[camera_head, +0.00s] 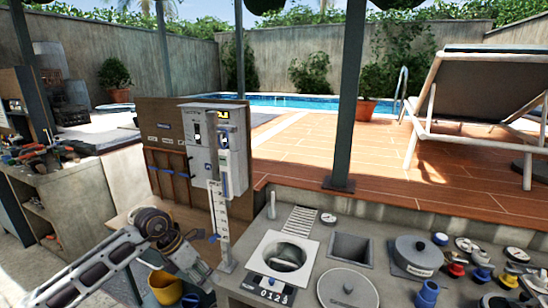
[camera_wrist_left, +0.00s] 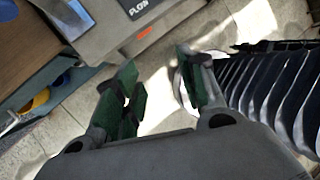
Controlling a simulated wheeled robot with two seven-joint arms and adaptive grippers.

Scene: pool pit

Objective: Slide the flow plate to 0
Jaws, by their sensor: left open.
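In the head view, a pale square plate with a round opening (camera_head: 262,246) lies on the counter, behind a dark strip with white digits (camera_head: 270,291). I cannot tell for sure which part is the sliding flow plate. My left gripper (camera_wrist_left: 159,76) is open and empty, its green-padded fingers apart over paving, short of the counter edge. In the head view its fingertips are not clear. My right gripper is not in view.
The counter also holds a square recess (camera_head: 351,249), a round grey lid (camera_head: 347,289), a lidded pot (camera_head: 417,254) and several small fittings. A white upright scale (camera_head: 220,222) stands at its left edge. A yellow bucket (camera_head: 165,288) is below my arm.

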